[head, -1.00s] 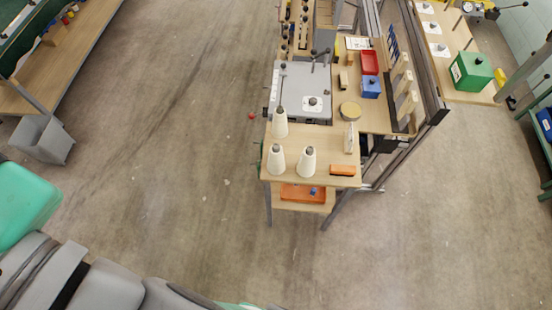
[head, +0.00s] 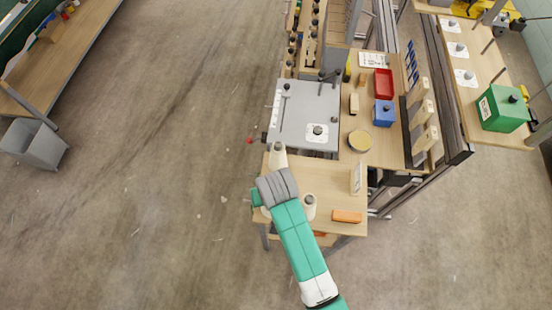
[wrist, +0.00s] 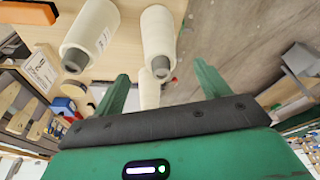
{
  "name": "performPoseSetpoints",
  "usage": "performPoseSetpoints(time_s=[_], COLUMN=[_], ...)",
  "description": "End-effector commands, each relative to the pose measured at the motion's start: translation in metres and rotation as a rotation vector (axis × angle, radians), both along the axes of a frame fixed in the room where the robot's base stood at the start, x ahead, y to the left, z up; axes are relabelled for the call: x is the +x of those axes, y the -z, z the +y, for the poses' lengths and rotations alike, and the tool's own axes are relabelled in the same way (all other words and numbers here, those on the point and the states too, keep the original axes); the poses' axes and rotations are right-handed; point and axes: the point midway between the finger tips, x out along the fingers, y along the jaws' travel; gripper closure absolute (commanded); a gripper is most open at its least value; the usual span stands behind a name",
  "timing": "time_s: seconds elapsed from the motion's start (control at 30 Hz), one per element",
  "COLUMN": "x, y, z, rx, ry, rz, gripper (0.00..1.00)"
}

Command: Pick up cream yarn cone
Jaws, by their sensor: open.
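Three pale cream yarn cones with grey tips stand on the wooden table. In the head view, the back cone (head: 278,157) and the front right cone (head: 309,207) show. The front left cone is mostly hidden behind my arm; it shows in the wrist view (wrist: 159,35), with the front right cone (wrist: 92,35) to its left and the back cone (wrist: 148,92) beyond. My gripper (head: 256,198) is over the table's left edge, mostly covered by my wrist. In the wrist view, my gripper (wrist: 161,70) is open, its green fingers either side of the front left cone's tip, apart from it.
An orange block (head: 346,216) lies at the table's front right, near a small upright card (head: 356,178). A grey plate (head: 306,112) and a round tan disc (head: 360,141) are behind the cones.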

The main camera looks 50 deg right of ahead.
Motion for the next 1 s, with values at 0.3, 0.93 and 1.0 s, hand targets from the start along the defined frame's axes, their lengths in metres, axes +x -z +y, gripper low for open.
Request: performPoseSetpoints(time_s=[0.3,0.93,1.0], x=[0.007,0.016,0.016], y=[0.024,0.073,0.073], z=[-0.005,-0.014,-0.014], rx=[-0.003,-0.004,-0.004], ry=[-0.001,-0.002,-0.002], rz=[-0.005,-0.007,-0.007], gripper=[0.25,0.31,0.45])
